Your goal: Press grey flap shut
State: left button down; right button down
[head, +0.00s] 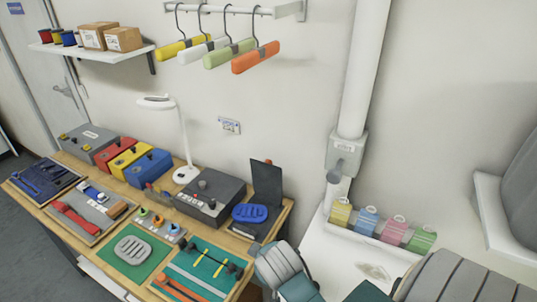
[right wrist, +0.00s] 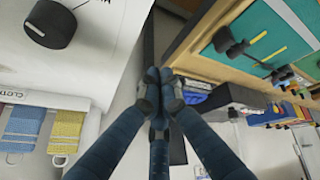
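A dark grey flap (head: 267,184) stands upright at the back of a low dark box (head: 258,228) near the right end of the wooden table. It looks raised and open. A blue ribbed oval piece (head: 250,213) lies in front of it on the box. Another grey flap (head: 346,146) may be the front of the chute box on the wall pipe; I cannot tell. My right gripper (right wrist: 158,85) shows in the right wrist view, its fingertips together with nothing visible between them, apart from the tables. My left gripper is in neither view.
A dark control box (head: 210,196) and a white lamp (head: 185,174) stand left of the flap. A black knob (right wrist: 52,22) is close in the wrist view.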

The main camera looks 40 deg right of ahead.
jog(key=w+d+r+m+h, duration=0.2)
jog(key=w+d+r+m, duration=0.15)
jog(key=w+d, duration=0.3)
jog(key=w+d+r+m+h, duration=0.2)
jog(key=w+d+r+m, duration=0.15)
jog(key=w+d, duration=0.35)
jog(key=w+d+r+m+g+h, duration=0.1)
jog(key=w+r+m, duration=0.3)
jog(key=w+r, duration=0.7)
jog(key=shift+w+r, duration=0.3)
jog(key=shift+r, duration=0.3)
jog(key=shift+f, duration=0.1)
